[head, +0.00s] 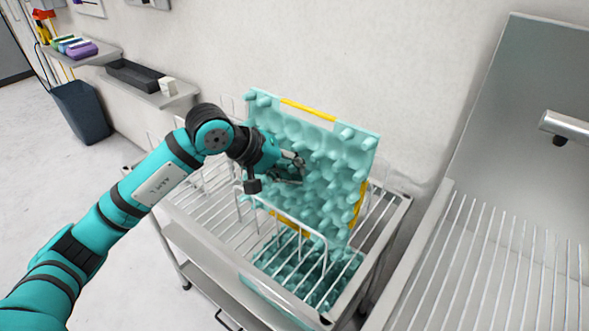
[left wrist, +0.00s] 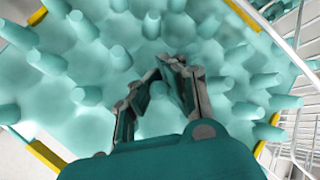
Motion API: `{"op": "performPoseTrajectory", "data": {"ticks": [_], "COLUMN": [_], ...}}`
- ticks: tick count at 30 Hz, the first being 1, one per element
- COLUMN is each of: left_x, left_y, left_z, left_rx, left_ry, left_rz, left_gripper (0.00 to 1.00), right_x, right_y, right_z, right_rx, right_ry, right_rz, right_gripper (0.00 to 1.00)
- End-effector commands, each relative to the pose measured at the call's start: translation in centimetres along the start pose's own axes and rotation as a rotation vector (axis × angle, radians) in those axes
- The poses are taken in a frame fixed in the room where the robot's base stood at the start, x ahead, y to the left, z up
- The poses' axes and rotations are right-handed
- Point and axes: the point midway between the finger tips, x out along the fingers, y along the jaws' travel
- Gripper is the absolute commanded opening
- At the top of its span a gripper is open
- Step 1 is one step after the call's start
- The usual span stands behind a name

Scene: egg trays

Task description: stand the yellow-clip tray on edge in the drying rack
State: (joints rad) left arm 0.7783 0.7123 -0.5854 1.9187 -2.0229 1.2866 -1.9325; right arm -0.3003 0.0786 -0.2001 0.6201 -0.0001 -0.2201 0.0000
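The teal egg tray with yellow clips (head: 345,150) stands on edge, leaning slightly, at the drying rack (head: 190,222) in the head view. Yellow shows at its top, right side and lower edge. Its knobbly face fills most of the left wrist view (left wrist: 95,95). My left gripper (head: 303,171) is in front of the tray's face, with its fingers apart. In the left wrist view the fingers (left wrist: 160,78) are close to the knobs; I cannot tell if they touch. The tray's lower edge is partly hidden behind wires. My right gripper is not in view.
A wall stands close behind the rack. A steel sink unit with a ribbed drainboard (head: 490,270) is at right. A bin (head: 80,110) stands at far left.

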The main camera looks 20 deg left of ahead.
Motion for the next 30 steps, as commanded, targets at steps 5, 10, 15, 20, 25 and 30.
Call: {"op": "performPoseTrajectory", "data": {"ticks": [5, 10, 15, 20, 25, 30], "left_x": [0.02, 0.01, 0.01, 0.01, 0.05, 0.05], "left_y": [-0.01, 0.0, -0.01, -0.01, -0.06, -0.05], "left_z": [-0.02, -0.03, -0.03, -0.03, 0.0, 0.0], "left_rx": [0.001, 0.001, 0.0, 0.001, 0.0, 0.0], "left_ry": [0.002, 0.002, 0.002, 0.002, 0.001, 0.001], "left_rz": [0.002, 0.001, 0.001, 0.001, 0.0, 0.0], "left_gripper": [0.0, 0.07, 0.3, 0.35, 0.35, 0.35], "right_x": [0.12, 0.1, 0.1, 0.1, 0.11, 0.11], "right_y": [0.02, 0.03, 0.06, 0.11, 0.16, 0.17], "right_z": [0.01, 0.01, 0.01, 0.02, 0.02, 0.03], "right_rx": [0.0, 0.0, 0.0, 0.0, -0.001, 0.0], "right_ry": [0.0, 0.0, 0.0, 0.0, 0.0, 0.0], "right_rz": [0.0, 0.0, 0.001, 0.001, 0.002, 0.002], "right_gripper": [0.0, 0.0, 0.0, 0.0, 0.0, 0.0]}}
